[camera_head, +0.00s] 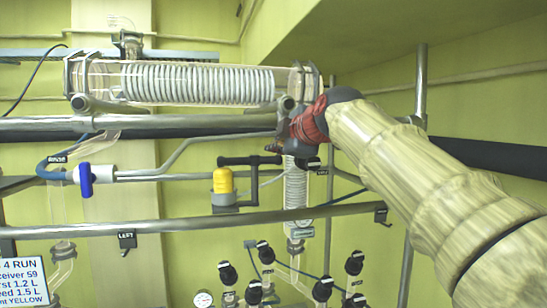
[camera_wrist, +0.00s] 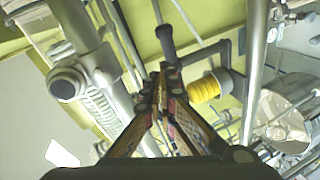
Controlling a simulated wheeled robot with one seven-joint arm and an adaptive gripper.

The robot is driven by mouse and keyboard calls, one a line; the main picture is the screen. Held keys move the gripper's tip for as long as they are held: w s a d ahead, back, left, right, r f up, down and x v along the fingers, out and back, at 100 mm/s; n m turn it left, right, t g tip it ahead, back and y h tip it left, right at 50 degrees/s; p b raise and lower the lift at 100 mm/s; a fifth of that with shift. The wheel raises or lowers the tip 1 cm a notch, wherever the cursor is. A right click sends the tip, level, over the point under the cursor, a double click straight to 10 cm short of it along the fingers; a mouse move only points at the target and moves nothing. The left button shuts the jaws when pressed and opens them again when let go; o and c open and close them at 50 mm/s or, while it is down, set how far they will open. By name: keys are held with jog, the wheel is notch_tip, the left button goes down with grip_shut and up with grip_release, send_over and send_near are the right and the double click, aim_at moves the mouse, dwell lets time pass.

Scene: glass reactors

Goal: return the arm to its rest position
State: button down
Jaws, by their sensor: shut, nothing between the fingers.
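My arm (camera_head: 415,165), wrapped in a pale ribbed cover, reaches in from the lower right in the head view. My gripper (camera_head: 276,148) is at its end, in front of the frame's rails near the right end of the horizontal glass coil condenser (camera_head: 197,84). In the wrist view my gripper (camera_wrist: 171,72) has its fingers drawn together at the tips, with nothing seen between them. A black T-shaped handle (camera_head: 250,160) with a yellow-capped part (camera_head: 223,181) lies just left of and below the gripper. Whether the fingertips touch the handle I cannot tell.
Metal rails (camera_head: 180,223) cross the frame, and a vertical post (camera_head: 421,85) stands behind my arm. A blue valve handle (camera_head: 86,180) is at the left. Several black knobs (camera_head: 265,252) sit below. A round glass vessel (camera_wrist: 285,115) is right in the wrist view.

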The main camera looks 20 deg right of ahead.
jog(key=d+b+v, duration=0.1)
jog(key=b+v, duration=0.1)
jog(key=v, duration=0.4)
notch_tip(320, 180, down, 22)
jog(key=s+d+m+g+h+b, duration=0.15)
jog(key=m+g, duration=0.25)
jog(key=m, duration=0.6)
jog(key=s+a+f+m+g+b, duration=0.1)
jog(key=s+f+b, duration=0.6)
jog(key=f, duration=1)
jog(key=s+a+f+m+g+b, duration=0.1)
jog(key=s+f+m+g+b, duration=0.1)
jog(key=s+f+b, duration=0.5)
jog(key=s+a+f+m+g+b, duration=0.1)
jog(key=s+f+b, duration=0.5)
jog(key=s+f, duration=0.9)
notch_tip(320, 180, down, 13)
jog(key=shift+s+f+m+g+b, duration=0.15)
jog(key=shift+s+m+g+b, duration=0.35)
jog(key=shift+m, duration=0.5)
jog(key=shift+w, duration=0.2)
